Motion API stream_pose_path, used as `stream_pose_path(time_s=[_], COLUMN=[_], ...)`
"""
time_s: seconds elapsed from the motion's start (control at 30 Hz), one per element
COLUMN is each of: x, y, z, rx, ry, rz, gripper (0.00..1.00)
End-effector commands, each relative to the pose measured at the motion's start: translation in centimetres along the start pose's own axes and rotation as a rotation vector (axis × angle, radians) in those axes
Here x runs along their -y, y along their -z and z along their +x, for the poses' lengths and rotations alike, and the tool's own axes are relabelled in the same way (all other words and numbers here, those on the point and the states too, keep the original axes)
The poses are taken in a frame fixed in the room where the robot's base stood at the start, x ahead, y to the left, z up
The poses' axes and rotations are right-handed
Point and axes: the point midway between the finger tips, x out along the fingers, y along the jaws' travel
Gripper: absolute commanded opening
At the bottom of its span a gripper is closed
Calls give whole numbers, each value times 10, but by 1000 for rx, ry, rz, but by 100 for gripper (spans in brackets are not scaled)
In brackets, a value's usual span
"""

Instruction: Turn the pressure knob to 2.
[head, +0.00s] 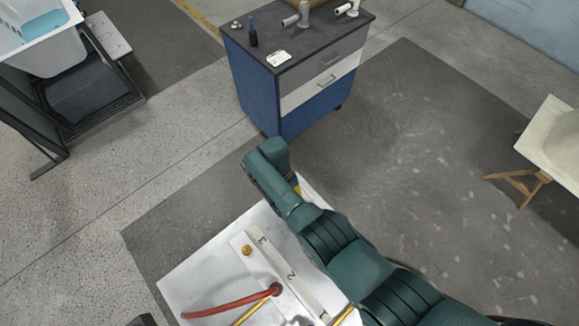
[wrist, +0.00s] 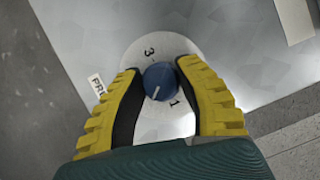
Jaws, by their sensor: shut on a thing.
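The blue pressure knob (wrist: 161,80) shows in the wrist view on a round pale dial (wrist: 150,46). The dial's 3 is above the knob and its 1 is below right; I cannot make out a 2. A white line on the knob points down and slightly left in the picture. A partly covered label starting "PR" is left of the dial. My gripper (wrist: 158,74) has its yellow fingers on both sides of the knob, shut on it. In the head view my arm hides the knob and most of the gripper.
In the head view the pale panel (head: 194,275) carries a strip marked 3, 2, 1, a brass fitting (head: 247,250) and a red hose (head: 232,303). A blue cabinet (head: 252,90) with tools stands beyond. A tub (head: 45,45) is at upper left.

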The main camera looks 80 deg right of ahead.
Motion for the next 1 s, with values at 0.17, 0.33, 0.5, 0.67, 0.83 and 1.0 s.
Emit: stream_pose_path(time_s=[0.17,0.33,0.5,0.67,0.83,1.0], x=[0,0,0,0,0,0], y=[-1,-1,-2,-1,-1,-1], z=[2,2,2,2,3,3], rx=[1,1,1,1,1,1], ry=[66,126,177,216,244,257], rz=[157,302,428,522,587,622], gripper=[0,0,0,0,0,0])
